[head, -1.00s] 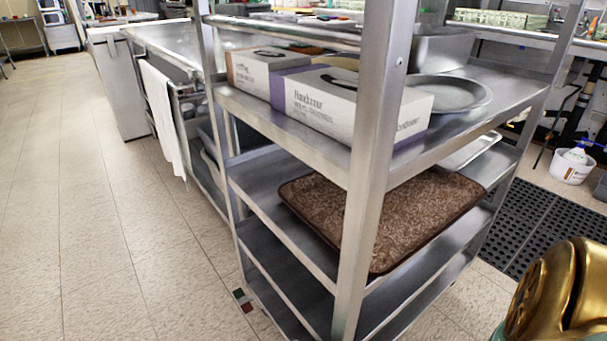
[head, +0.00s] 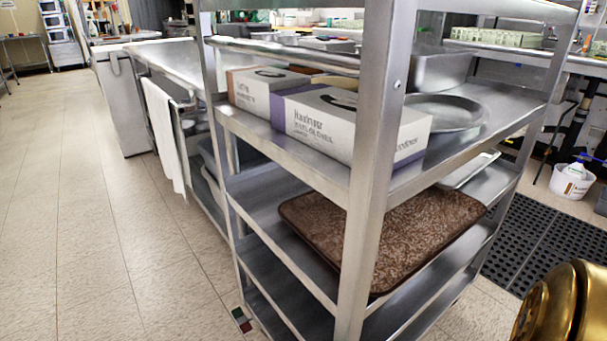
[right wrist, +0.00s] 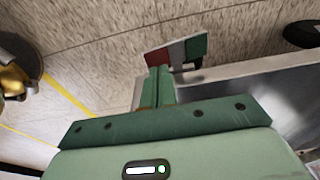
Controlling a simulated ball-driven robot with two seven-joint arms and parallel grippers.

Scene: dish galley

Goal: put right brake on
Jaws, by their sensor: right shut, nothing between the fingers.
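In the head view the pedal (head: 241,319) is near the bottom edge. In the right wrist view the pedal (right wrist: 178,52) shows larger, its red part left of its green part. My right gripper (right wrist: 155,84) is shut and empty, its tip just below the pedal in that picture; I cannot tell whether they touch. The right gripper is hidden in the head view. My left gripper is in neither view.
The cart holds boxes (head: 345,120), a round pan (head: 445,112) and a brown tray (head: 395,235). A dark wheel (right wrist: 302,34) shows in the right wrist view. Tiled floor left of the cart is clear. A black mat (head: 545,240) lies to the right.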

